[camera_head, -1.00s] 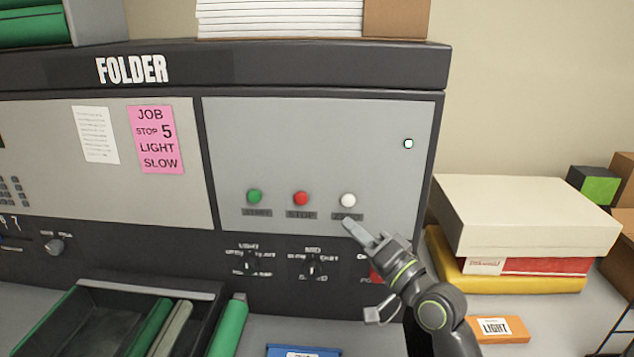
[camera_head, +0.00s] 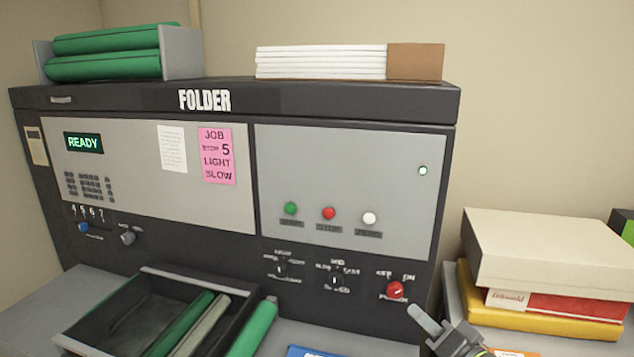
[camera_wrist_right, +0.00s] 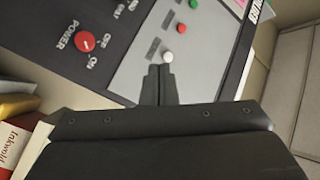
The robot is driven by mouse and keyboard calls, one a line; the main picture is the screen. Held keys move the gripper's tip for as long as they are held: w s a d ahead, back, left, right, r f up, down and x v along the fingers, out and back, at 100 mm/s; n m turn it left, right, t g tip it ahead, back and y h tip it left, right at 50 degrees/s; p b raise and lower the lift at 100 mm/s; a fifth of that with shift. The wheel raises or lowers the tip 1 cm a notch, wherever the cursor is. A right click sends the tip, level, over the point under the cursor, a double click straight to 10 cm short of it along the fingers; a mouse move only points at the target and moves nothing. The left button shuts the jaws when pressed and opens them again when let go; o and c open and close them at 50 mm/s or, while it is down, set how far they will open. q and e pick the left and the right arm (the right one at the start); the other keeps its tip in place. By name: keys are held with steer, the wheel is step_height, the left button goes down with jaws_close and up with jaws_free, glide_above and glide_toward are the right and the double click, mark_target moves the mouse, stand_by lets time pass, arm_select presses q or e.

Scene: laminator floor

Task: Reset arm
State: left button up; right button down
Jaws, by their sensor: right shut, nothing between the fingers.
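My right gripper (camera_head: 424,322) is at the lower right of the head view, in front of the folder machine (camera_head: 350,108) and below its red power knob (camera_head: 395,290). Its fingers are shut with nothing between them. In the right wrist view the shut fingers (camera_wrist_right: 158,84) point towards the panel, with the white button (camera_wrist_right: 168,57) just beyond their tips in the picture. The white button (camera_head: 369,218), red button (camera_head: 329,213) and green button (camera_head: 291,208) sit in a row on the grey panel. The display (camera_head: 83,143) reads READY. My left gripper is not in view.
An open dark tray (camera_head: 150,270) with green and grey rolls stands at the lower left. Stacked boxes (camera_head: 540,250) stand right of the machine. White paper (camera_head: 320,62) and green rolls (camera_head: 105,55) lie on top. A pink job note (camera_head: 217,156) is on the front.

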steer(key=s+d+f+n+g+h, duration=0.1)
steer(key=s+d+f+g+h, duration=0.2)
steer(key=s+f, duration=0.55)
steer(key=s+d+f+n+g+h, duration=0.2)
steer(key=s+d+f+g+h, duration=0.15)
steer(key=s+f, duration=0.5)
steer(key=s+d+f+n+g+h, duration=0.1)
steer(key=s+d+f+g+h, duration=0.15)
steer(key=s, duration=0.55)
steer(key=s+d+f+g+h, duration=0.1)
steer(key=s+d+f+g, duration=0.25)
steer(key=s, duration=0.45)
step_height(320, 180, down, 30)
steer(key=g+b, duration=0.2)
steer(key=b, duration=0.2)
arm_select(q)
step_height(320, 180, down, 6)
steer(key=b, duration=0.2)
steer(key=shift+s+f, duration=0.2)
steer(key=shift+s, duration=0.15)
arm_select(e)
steer(key=s+f+y, duration=0.1)
steer(key=s+f, duration=1.3)
steer(key=f, duration=0.3)
steer(key=shift+s+a+f+g, duration=0.25)
steer(key=shift+f+g, duration=0.1)
